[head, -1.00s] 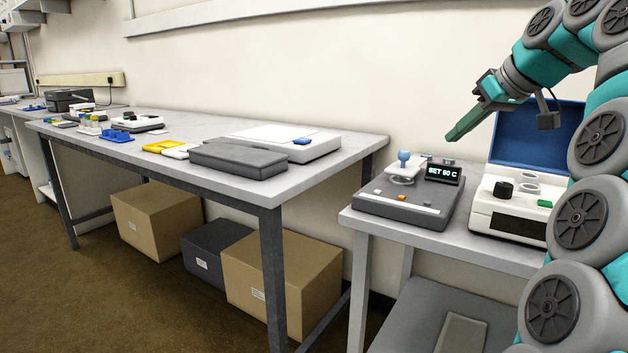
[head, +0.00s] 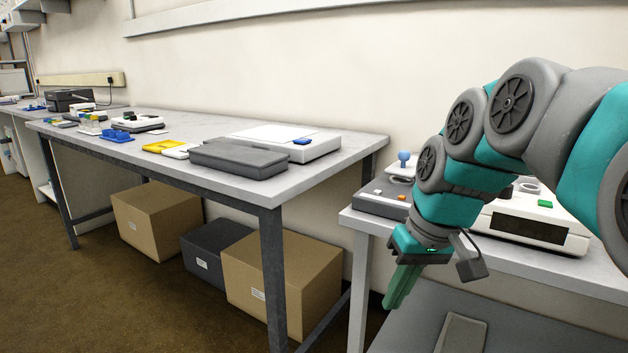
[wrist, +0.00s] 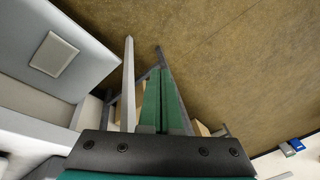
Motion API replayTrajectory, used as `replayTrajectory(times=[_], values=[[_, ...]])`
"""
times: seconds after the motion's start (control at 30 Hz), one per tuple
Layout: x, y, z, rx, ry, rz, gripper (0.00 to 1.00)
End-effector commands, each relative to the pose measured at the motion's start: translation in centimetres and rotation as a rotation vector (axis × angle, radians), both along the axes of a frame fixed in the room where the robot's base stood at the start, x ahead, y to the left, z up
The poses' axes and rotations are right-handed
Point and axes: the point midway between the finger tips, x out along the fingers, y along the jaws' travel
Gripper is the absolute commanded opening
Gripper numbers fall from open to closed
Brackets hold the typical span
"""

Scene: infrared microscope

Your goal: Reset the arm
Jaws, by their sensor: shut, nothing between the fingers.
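My arm is folded across the right side of the head view, with my gripper (head: 400,287) pointing down in front of the small side table's front edge. The green fingers are together, with nothing between them. In the wrist view the shut fingers (wrist: 163,105) point toward the brown floor, with table legs beyond them. The arm hides part of the grey device (head: 377,201) with the blue knob and part of the white device (head: 530,226) on the side table.
The long bench (head: 345,160) at left carries a dark grey case (head: 238,158) and a white flat unit (head: 320,147). Cardboard boxes (head: 283,285) stand under it. Open floor (head: 110,300) is at front left.

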Motion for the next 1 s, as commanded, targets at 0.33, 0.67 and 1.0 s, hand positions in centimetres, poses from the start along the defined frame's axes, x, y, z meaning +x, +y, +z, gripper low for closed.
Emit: replayTrajectory(times=[0.33, 0.67, 1.0], values=[[-12.5, -0.7, -10.7, -0.132, 0.2, -0.109, 0.0], [-20.9, -2.4, -16.9, -0.218, 0.312, -0.196, 0.0], [-21.6, -2.6, -17.4, -0.225, 0.32, -0.205, 0.0]])
